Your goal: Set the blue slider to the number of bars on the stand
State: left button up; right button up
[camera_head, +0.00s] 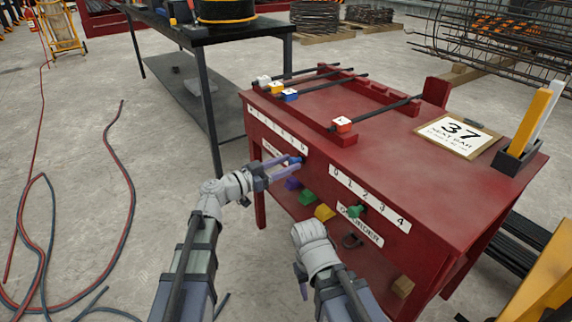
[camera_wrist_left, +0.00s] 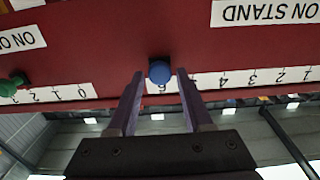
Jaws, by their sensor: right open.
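The blue slider (camera_head: 295,160) is a round knob on the front of the red table (camera_head: 400,140), at the right end of its number strip. In the left wrist view the blue knob (camera_wrist_left: 160,71) stands by what looks like the 6. My left gripper (camera_head: 280,170) is open with one finger on each side of it; in the wrist view (camera_wrist_left: 160,80) a gap shows on both sides. My right gripper (camera_head: 301,280) is open, low before the table, partly hidden.
A green slider (camera_head: 356,210) sits on a second strip, above an ON ORDER label (camera_head: 360,225). Coloured blocks, one yellow (camera_head: 324,212), lie beneath the tabletop. Cables (camera_head: 45,230) lie on the floor.

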pick_arm(q)
grip_shut()
dwell(1.1)
